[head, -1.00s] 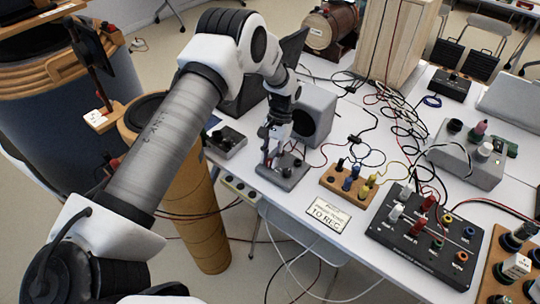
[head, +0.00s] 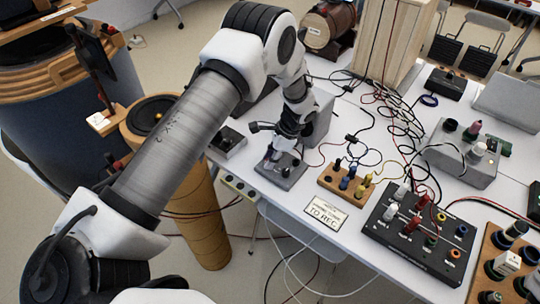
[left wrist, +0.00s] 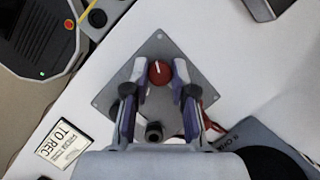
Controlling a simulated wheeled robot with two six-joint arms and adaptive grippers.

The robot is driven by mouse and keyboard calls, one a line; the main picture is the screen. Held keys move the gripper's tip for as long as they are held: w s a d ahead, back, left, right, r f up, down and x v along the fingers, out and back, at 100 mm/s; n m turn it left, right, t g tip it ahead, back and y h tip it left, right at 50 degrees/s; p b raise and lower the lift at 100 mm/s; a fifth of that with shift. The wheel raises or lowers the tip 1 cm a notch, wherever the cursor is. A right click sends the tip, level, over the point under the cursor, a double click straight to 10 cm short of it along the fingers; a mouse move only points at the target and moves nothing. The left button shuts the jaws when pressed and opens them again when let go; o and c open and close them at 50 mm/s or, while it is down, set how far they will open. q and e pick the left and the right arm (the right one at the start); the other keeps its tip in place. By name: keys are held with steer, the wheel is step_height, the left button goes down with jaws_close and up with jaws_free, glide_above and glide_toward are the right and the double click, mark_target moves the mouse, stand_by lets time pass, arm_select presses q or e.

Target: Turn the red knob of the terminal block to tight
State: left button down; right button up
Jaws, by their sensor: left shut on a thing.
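The terminal block is a grey plate (left wrist: 118,92) on the white table, and it also shows in the head view (head: 286,183). Its red knob (left wrist: 159,70) carries a white mark that points up in the left wrist view. A black post (left wrist: 154,131) stands on the same plate, nearer the palm. My left gripper (left wrist: 158,76) is shut on the red knob, with one finger on each side of it. In the head view my left gripper (head: 279,155) reaches down onto the plate and hides the knob. My right gripper is in neither view.
A grey box speaker (head: 319,119) stands close behind the block. A small dark box (head: 226,141) lies left of it and a wooden post strip (head: 345,183) right. A TO REC card (head: 326,213) lies near the front edge. Loose cables cover the back of the table.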

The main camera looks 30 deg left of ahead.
arm_select(q)
steer(key=m, duration=0.2)
steer(key=m+t, duration=0.1)
steer(key=m, duration=0.1)
steer(key=shift+s+f+m+t+y, duration=0.1)
steer(key=shift+s+m+t+y, duration=0.05)
steer(key=shift+m+t+y, duration=0.2)
steer(key=m+t, duration=0.1)
steer(key=m, duration=0.1)
steer(key=shift+f+m, duration=0.1)
steer(key=shift+m, duration=0.25)
steer(key=m+t+b, duration=0.1)
steer(key=m+b, duration=0.1)
steer(key=shift+s+f+m, duration=0.1)
steer(key=shift+m, duration=0.2)
steer(key=shift+m+t+b, duration=0.35)
steer(key=shift+m+b, duration=0.6)
steer(key=shift+m, duration=0.05)
steer(key=shift+r+m+b, duration=0.2)
steer(key=shift+m+b, duration=0.3)
steer(key=shift+m, duration=0.1)
steer(key=c, duration=1)
jaws_free()
steer(key=shift+o, duration=0.2)
steer(key=shift+t, duration=0.3)
